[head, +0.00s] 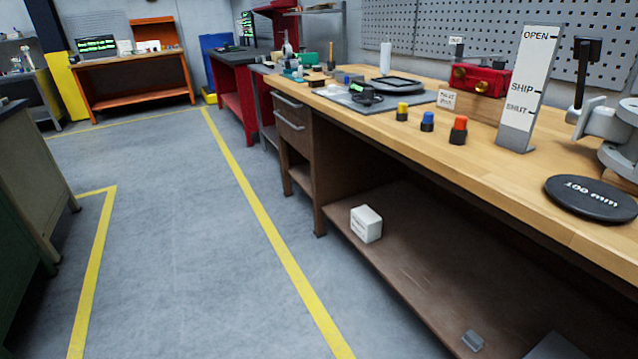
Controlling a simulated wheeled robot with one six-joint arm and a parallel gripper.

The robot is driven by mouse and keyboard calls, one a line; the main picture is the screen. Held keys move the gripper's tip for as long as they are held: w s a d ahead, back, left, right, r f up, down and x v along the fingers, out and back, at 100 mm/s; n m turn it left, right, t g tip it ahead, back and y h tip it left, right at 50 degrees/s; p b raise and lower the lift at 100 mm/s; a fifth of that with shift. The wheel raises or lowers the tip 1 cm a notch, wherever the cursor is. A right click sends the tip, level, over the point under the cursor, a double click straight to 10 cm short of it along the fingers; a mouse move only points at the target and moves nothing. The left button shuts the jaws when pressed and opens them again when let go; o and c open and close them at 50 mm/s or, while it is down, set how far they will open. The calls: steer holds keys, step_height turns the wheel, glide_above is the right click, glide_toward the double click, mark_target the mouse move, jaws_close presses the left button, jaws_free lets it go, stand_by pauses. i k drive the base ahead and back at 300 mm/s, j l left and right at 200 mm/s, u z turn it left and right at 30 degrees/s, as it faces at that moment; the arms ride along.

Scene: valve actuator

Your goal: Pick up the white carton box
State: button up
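A small white carton box (366,224) sits on the lower brown shelf (410,240) of the wooden workbench, close to the shelf's front edge and near its far left end. It has faint dark print on its front side, too small to read. Nothing covers it. My gripper does not show in the head view.
The workbench top (470,165) overhangs the shelf, with a bench leg (318,185) just left of the carton. A small grey block (472,340) lies nearer on the shelf. The grey floor (190,240) with yellow lines is clear in front.

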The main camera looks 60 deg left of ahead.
mark_target(364, 221)
steer(key=k+j+u, duration=0.2)
steer(key=j+u, duration=0.15)
steer(key=j, duration=0.6)
steer(key=j+u, duration=0.4)
steer(key=j, duration=0.55)
